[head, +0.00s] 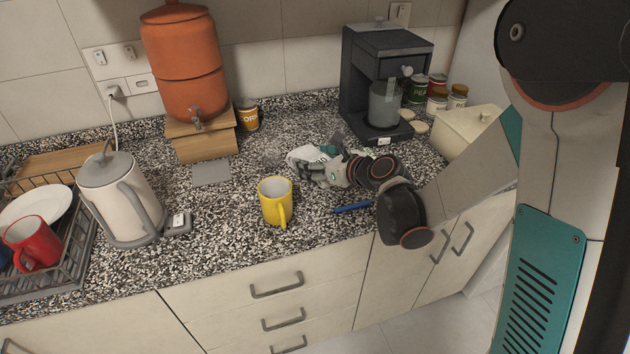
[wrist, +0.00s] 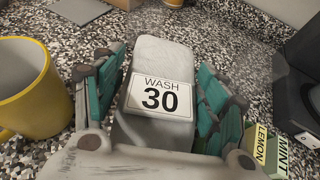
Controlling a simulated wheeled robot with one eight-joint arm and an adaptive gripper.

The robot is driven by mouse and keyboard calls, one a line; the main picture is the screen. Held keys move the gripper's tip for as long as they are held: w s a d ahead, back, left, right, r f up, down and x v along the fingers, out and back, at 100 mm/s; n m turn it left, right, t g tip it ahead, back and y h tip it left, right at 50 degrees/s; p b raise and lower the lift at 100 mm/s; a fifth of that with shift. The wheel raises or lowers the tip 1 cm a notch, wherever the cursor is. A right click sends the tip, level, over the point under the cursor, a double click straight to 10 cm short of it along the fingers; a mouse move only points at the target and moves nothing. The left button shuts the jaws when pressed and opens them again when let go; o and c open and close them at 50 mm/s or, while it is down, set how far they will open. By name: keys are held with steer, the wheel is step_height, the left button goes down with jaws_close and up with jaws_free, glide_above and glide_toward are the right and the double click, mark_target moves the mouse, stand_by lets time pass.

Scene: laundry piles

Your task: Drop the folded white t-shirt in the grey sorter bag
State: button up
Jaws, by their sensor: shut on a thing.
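My gripper (head: 318,162) reaches low over the speckled counter, between the yellow mug and the coffee machine. In the wrist view, its teal-padded fingers (wrist: 160,90) are shut on a pale grey-white, rounded bundle (wrist: 165,57) with a "WASH 30" label, which I take for the folded white t-shirt. A pale part of it shows beyond the fingers in the head view (head: 300,154). I cannot tell whether it touches the counter. I make out no grey sorter bag in either view.
A yellow mug (head: 274,205) stands close left of my gripper; a blue pen-like thing (head: 351,208) lies near the front edge. The coffee machine (head: 357,75) stands behind right. Lemon and mint boxes (wrist: 270,149) sit close right. A flat grey square (head: 211,172) lies left.

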steer(key=shift+f+b, duration=0.9)
steer(key=shift+f, duration=1.5)
steer(key=shift+f, duration=0.15)
steer(key=o, duration=1)
steer(key=shift+r, duration=0.2)
